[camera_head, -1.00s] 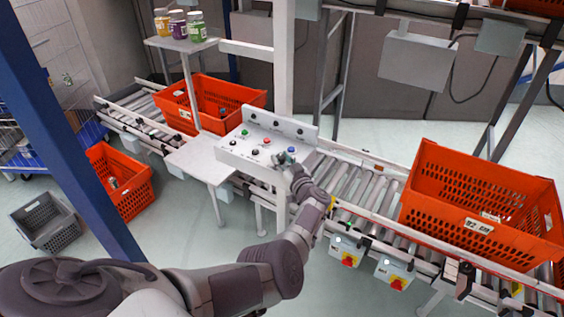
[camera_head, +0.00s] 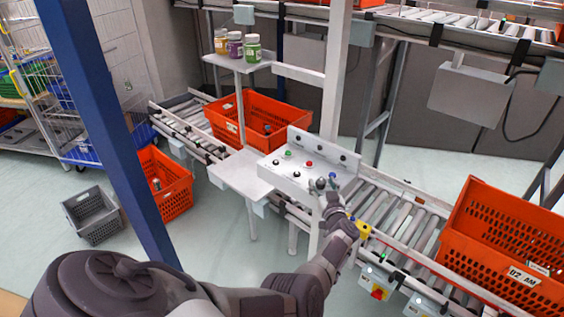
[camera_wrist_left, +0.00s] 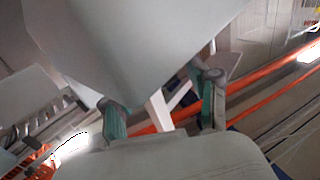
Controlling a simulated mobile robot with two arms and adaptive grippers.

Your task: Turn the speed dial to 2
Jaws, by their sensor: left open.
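The white control panel (camera_head: 270,172) stands beside the conveyor in the head view. Its top carries a green button (camera_head: 288,153), a red button (camera_head: 309,163) and small black knobs, one of them a front knob (camera_head: 297,174). Which knob is the speed dial, and where it points, is too small to tell. My left gripper (camera_head: 327,183) is over the panel's right end and hides part of it; contact cannot be told. In the left wrist view its two green-padded fingers (camera_wrist_left: 163,108) are apart, with a pale surface close in front. My right gripper is not in view.
An orange tote (camera_head: 500,240) sits on the roller conveyor at right, another orange tote (camera_head: 262,118) behind the panel. A blue post (camera_head: 105,130) and a white upright (camera_head: 334,80) stand near my arm. Jars (camera_head: 235,45) stand on a small shelf. A grey crate (camera_head: 92,213) is on the floor.

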